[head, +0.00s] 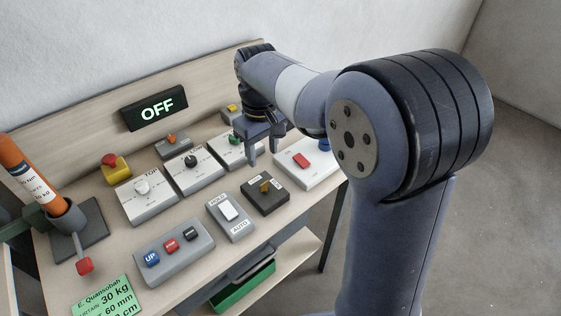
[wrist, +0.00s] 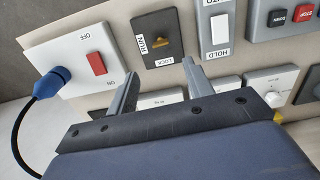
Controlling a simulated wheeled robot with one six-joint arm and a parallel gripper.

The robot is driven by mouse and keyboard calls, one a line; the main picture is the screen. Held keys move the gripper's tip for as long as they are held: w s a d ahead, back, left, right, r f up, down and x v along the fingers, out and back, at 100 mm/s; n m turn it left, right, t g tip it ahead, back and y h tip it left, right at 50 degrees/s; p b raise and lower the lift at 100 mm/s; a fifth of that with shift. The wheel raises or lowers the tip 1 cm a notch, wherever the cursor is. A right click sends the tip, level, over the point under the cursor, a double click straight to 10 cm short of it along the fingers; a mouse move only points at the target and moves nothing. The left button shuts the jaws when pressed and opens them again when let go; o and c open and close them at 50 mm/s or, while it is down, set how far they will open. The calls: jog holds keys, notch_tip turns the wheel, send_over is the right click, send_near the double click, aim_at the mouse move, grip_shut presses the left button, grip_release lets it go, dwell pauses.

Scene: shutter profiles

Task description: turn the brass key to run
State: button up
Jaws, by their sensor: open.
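The brass key (head: 265,186) stands in a black switch box (head: 272,201) on the bench, right of centre in the head view. In the wrist view the key (wrist: 162,43) sits in the black plate, with a RUN label (wrist: 141,44) and a LOCK label (wrist: 160,62) beside it. I cannot tell for sure which label the key points to. My gripper (head: 263,155) is above the bench, behind the key box in the head view. In the wrist view its two fingers (wrist: 161,68) are spread apart, with nothing between them, short of the key and not touching it.
A white box with a red rocker (head: 301,160) and blue plug (wrist: 52,82) stands beside the key box. A HOLD/AUTO rocker (head: 229,211) is on the other side. Dial boxes (head: 194,170) stand behind. A display (head: 156,108) reads OFF. An orange tube (head: 28,166) stands at far left.

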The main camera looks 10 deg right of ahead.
aim_at(264, 183)
notch_tip(264, 183, down, 11)
jog(key=shift+r, duration=0.15)
dwell(0.4)
jog(key=c, duration=1)
jog(key=shift+o, duration=0.2)
jog(key=shift+m, duration=0.4)
jog(key=shift+c, duration=0.2)
jog(key=o, duration=1)
jog(key=shift+r, duration=0.15)
